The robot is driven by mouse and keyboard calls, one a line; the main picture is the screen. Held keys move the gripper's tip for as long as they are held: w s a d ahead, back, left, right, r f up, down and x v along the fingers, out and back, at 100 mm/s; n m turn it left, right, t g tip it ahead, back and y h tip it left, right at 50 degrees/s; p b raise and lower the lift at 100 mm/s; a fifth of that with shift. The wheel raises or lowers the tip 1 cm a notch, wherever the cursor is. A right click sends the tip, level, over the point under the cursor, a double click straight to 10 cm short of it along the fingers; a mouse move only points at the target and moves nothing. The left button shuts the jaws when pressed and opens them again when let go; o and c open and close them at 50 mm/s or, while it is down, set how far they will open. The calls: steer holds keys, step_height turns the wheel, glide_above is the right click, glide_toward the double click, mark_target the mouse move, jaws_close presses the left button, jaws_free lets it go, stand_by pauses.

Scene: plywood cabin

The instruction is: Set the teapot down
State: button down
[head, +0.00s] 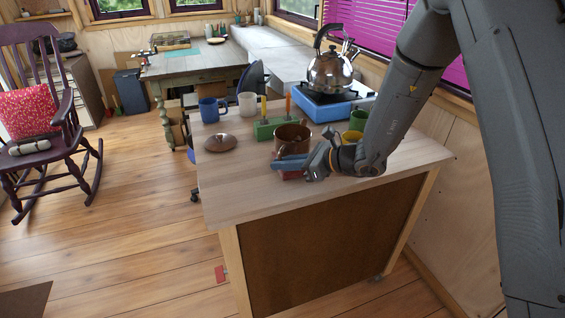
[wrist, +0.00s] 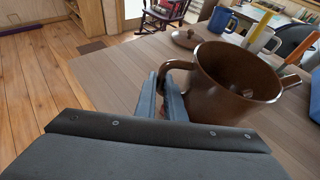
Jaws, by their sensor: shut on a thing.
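The brown teapot (head: 291,141) is upright and without its lid over the front part of the wooden counter (head: 240,196). In the wrist view the teapot (wrist: 228,88) shows its open top, its spout to the right and its handle towards my fingers. My gripper (head: 286,163) is shut on the teapot's handle (wrist: 172,72); the fingers (wrist: 164,95) are at its lower part. I cannot tell whether the teapot's base touches the counter. A small red thing (head: 290,175) shows below the fingers, mostly hidden. The brown lid (head: 220,142) lies on the counter at left.
A blue mug (head: 211,110) and a white mug (head: 247,104) stand behind. A green holder (head: 266,129) with upright tools is close behind the teapot. A steel kettle (head: 330,72) sits on a blue stove (head: 325,107). Yellow (head: 352,137) and green mugs (head: 358,119) stand right. The front-left counter is clear.

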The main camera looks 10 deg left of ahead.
steer(key=c, duration=2.3)
jaws_free()
steer(key=shift+f, duration=0.15)
steer(key=o, duration=0.5)
steer(key=shift+c, duration=0.2)
steer(key=shift+r, duration=0.25)
steer(key=b+v, duration=0.3)
steer(key=v, duration=0.9)
